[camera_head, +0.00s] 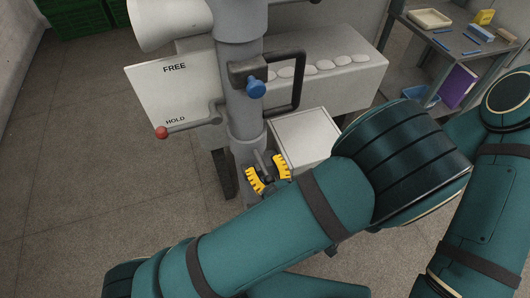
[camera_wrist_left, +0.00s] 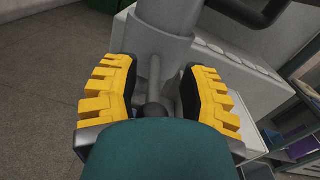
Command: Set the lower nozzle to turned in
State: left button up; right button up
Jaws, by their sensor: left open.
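A thin grey rod (camera_wrist_left: 154,82) with a dark rounded end (camera_wrist_left: 153,109) comes off the foot of the grey column (camera_head: 242,110). It seems to be the lower nozzle; in the head view only a bit of the rod (camera_head: 260,160) shows between the fingers. My left gripper (camera_head: 268,175) has yellow toothed fingers and is open. In the left wrist view the fingers (camera_wrist_left: 155,95) stand on either side of the rod, with a gap to each. My teal wrist part hides what lies below the rod's end. My right gripper is not in view.
A lever with a red ball (camera_head: 162,132) lies by HOLD on a white plate (camera_head: 150,88). A blue knob (camera_head: 256,88) and a dark looped bar (camera_head: 298,82) stick out above my gripper. A pale box (camera_head: 306,140) stands close right. A shelf (camera_head: 450,48) stands back right.

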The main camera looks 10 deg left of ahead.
pick_arm(q)
notch_tip(320, 180, up, 8)
jog(key=shift+r, duration=0.2)
dwell(0.8)
